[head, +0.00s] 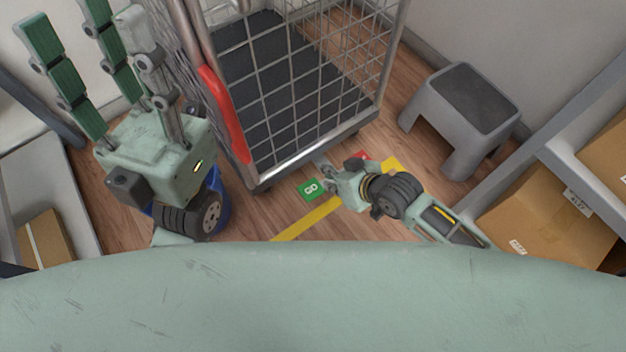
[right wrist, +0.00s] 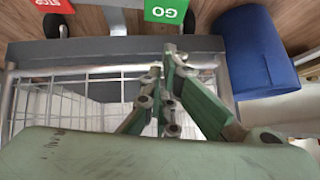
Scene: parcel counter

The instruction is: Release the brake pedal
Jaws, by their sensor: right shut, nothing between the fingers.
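The brake pedal of the wire roll cage (head: 300,120) shows as a green plate marked GO (head: 311,188) and a red plate (head: 362,156), partly hidden by my right gripper. In the right wrist view the green GO plate (right wrist: 166,10) and the red STOP plate (right wrist: 53,5) are both at the top edge, cut off. My right gripper (head: 328,174) is shut and empty, near the green plate at the cage's lower edge; I cannot tell whether it touches. Its fingers (right wrist: 170,58) point toward the cage base. My left gripper (head: 90,60) is raised at the left with fingers spread, empty.
A grey step stool (head: 460,108) stands right of the cage. Shelving with cardboard boxes (head: 545,222) is at the right. A box (head: 38,232) sits at the far left. A blue round object (right wrist: 260,55) stands near the cage. Yellow tape (head: 305,220) marks the wooden floor.

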